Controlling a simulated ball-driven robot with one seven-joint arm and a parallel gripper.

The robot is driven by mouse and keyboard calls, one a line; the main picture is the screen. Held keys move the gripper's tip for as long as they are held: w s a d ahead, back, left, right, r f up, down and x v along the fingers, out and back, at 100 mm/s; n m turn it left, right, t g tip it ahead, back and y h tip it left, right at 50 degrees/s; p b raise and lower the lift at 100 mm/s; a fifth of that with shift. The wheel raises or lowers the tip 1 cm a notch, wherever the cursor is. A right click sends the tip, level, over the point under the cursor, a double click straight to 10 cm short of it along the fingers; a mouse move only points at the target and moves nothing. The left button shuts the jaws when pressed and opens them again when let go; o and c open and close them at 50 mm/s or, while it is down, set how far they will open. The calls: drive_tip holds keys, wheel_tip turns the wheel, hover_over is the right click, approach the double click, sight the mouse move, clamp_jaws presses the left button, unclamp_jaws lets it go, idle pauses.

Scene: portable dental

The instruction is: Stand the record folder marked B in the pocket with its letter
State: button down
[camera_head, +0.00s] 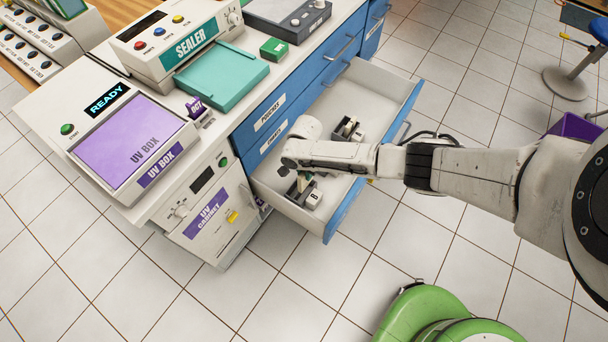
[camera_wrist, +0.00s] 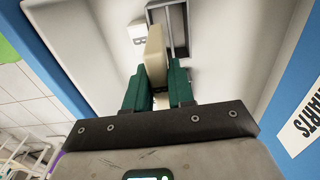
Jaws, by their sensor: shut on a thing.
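My gripper (camera_wrist: 156,86) has green fingers shut on a cream record folder (camera_wrist: 155,48), one on each side. The folder is held on edge inside the open drawer (camera_wrist: 235,45). Its far end is at a grey slotted pocket (camera_wrist: 181,28), overlapping its left side in the wrist view. I cannot tell whether the folder is within the slot or above it. A white tag marked B (camera_wrist: 139,41) is left of the folder. In the head view my gripper (camera_head: 299,176) is over the nearer pocket, beside its tag (camera_head: 314,198); my arm hides most of the folder.
A second pocket (camera_head: 347,129) stands farther back in the drawer. The drawer's blue front (camera_head: 345,208) and side walls surround my gripper. A green seat (camera_head: 430,310) is at the bottom, with clear floor between.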

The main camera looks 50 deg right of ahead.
sight(305, 185)
drive_tip(key=shift+w+d+f+b, duration=0.15)
drive_tip(key=shift+f+b, duration=1.25)
drive_tip(key=shift+f, duration=0.5)
wheel_tip(305, 185, down, 4)
drive_tip(key=b, duration=0.5)
drive_tip(key=shift+f+b, duration=0.35)
drive_tip(key=shift+f, duration=0.5)
drive_tip(key=shift+a+r+p, duration=0.1)
drive_tip(key=shift+a+p, duration=0.1)
drive_tip(key=shift+p, duration=0.15)
drive_tip(key=shift+f, duration=0.25)
drive_tip(key=c, duration=0.9)
unclamp_jaws()
